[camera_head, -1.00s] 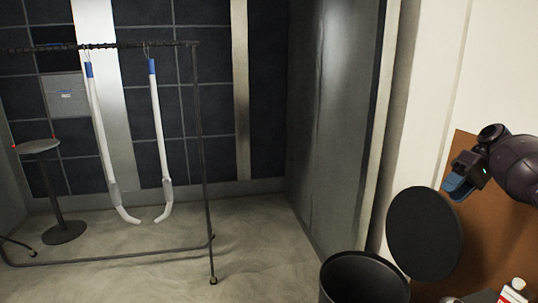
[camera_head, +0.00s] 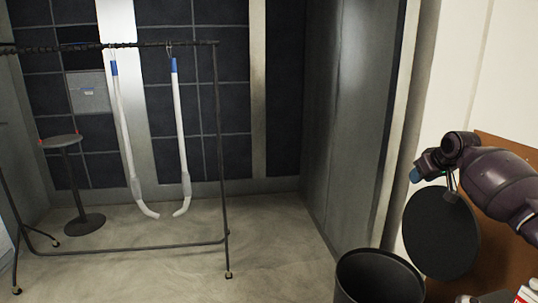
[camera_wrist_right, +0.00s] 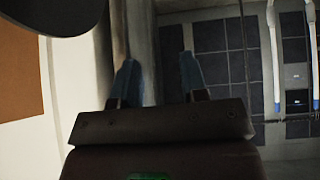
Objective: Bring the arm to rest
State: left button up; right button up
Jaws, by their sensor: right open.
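My right gripper (camera_head: 415,174) is at the right of the head view, at the end of my dark purple arm. It is raised above the black bin and beside the black round disc. In the right wrist view its two blue fingers (camera_wrist_right: 158,82) are apart, with nothing between them. My left gripper is not in view.
A black round disc (camera_head: 440,235) stands above an open black bin (camera_head: 378,278) at lower right. A brown board (camera_head: 507,260) is behind my arm. Middle floor is clear.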

jog(key=s+a+f+n+t, duration=0.3)
jog(key=a+f+t, duration=0.1)
jog(key=a+f, duration=0.7)
jog(key=s+a+f+t+y, duration=0.2)
jog(key=s+a+f+t, duration=0.1)
jog(key=s+a+f, duration=0.5)
jog(key=s+f+m+g+h, duration=0.1)
jog(key=s+f, duration=0.4)
jog(key=s, duration=0.7)
jog(key=s+f+m+g+h, duration=0.1)
jog(key=s+f, duration=0.5)
jog(key=s, duration=0.6)
jog(key=s+f+m+g+h, duration=0.1)
jog(key=s+f, duration=0.5)
jog(key=s, duration=0.6)
jog(key=shift+s+a+f+m, duration=0.25)
jog(key=shift+s+m, duration=0.05)
jog(key=shift+s, duration=0.05)
jog(key=shift+s, duration=0.1)
